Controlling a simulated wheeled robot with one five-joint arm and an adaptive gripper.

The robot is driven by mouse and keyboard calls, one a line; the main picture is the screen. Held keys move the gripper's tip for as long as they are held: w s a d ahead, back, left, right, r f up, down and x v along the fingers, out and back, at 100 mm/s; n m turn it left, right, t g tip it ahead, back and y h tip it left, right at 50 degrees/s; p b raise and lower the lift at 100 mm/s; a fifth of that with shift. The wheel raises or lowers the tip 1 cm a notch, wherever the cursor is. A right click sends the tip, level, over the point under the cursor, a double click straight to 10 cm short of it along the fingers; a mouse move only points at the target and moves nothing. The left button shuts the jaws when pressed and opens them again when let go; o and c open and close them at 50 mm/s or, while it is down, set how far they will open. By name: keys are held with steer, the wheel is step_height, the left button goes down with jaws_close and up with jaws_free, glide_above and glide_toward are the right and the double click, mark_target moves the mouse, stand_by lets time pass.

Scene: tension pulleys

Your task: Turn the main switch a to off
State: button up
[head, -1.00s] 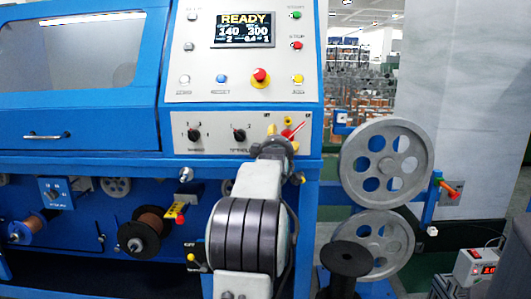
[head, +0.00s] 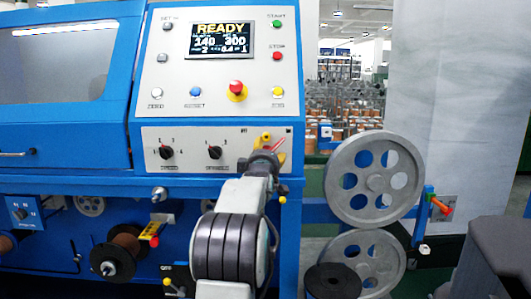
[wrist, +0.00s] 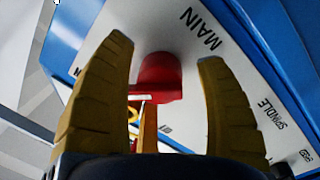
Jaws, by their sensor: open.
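The main switch has a red handle (head: 282,147) at the lower right of the grey control panel, mostly behind my gripper in the head view. In the wrist view, its red knob (wrist: 160,77) lies between my two yellow fingers, under the printed word MAIN. A red and yellow part extends below the knob. My gripper (wrist: 161,55) is open, with a gap visible on both sides of the knob. In the head view, my gripper (head: 265,142) is in front of the switch. I cannot tell the switch's exact position.
Two black rotary knobs (head: 190,153) are to the left on the same panel. A red emergency button (head: 237,89) is above. Grey pulley wheels (head: 374,178) stand to the right, with a black spool (head: 335,281) below. An orange-handled switch (head: 440,206) is further right.

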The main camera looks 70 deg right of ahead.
steer(key=shift+c, duration=0.3)
steer(key=c, duration=1.2)
